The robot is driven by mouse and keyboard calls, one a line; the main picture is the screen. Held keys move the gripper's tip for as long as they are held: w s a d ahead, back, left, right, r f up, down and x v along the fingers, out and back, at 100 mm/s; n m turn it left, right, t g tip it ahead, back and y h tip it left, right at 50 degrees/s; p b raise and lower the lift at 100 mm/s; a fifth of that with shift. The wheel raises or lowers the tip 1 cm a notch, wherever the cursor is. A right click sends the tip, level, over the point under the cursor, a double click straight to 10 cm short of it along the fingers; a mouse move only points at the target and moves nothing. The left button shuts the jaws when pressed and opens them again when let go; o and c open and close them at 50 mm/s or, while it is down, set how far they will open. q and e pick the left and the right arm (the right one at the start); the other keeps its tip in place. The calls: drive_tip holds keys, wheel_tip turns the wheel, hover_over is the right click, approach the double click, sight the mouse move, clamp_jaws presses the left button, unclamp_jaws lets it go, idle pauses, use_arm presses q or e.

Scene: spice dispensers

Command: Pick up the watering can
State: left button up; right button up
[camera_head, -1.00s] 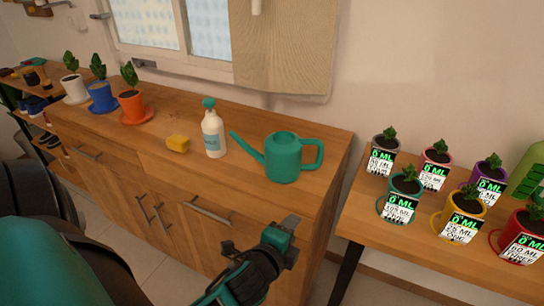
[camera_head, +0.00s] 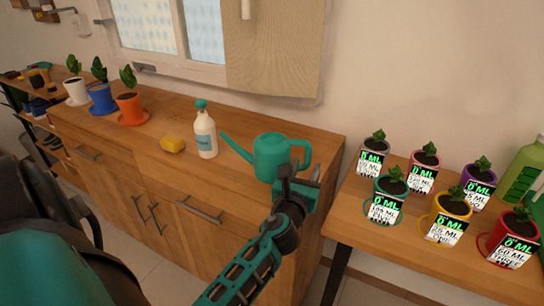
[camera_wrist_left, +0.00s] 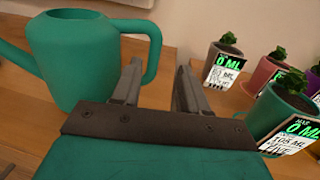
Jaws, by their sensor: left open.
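The green watering can (camera_head: 268,157) stands upright on the wooden cabinet top, its spout to the left and its handle to the right. It also shows in the left wrist view (camera_wrist_left: 80,58), with its handle (camera_wrist_left: 152,45) at the upper middle. My left gripper (camera_head: 300,175) is at the right front of the can, near the handle. In the left wrist view its two fingers (camera_wrist_left: 158,88) are apart with nothing between them. The left finger is close below the handle; I cannot tell whether they touch. My right gripper is not in view.
A white spray bottle (camera_head: 205,133) and a yellow sponge (camera_head: 172,145) stand left of the can. Several potted plants with labels, including a teal pot (camera_head: 388,190), stand on the right table (camera_head: 350,220). A gap separates cabinet and table.

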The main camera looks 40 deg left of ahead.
sight(308, 154)
use_arm(q)
drive_tip(key=shift+a+r+x, duration=0.15)
drive_tip(key=shift+a+x, duration=0.05)
drive_tip(key=shift+x, duration=1.4)
drive_tip(key=shift+a+r+x, duration=0.1)
drive_tip(key=shift+a+x, duration=0.05)
drive_tip(key=shift+x, duration=1.5)
drive_tip(key=shift+s, duration=0.15)
drive_tip(key=shift+c, duration=0.4)
clamp_jaws()
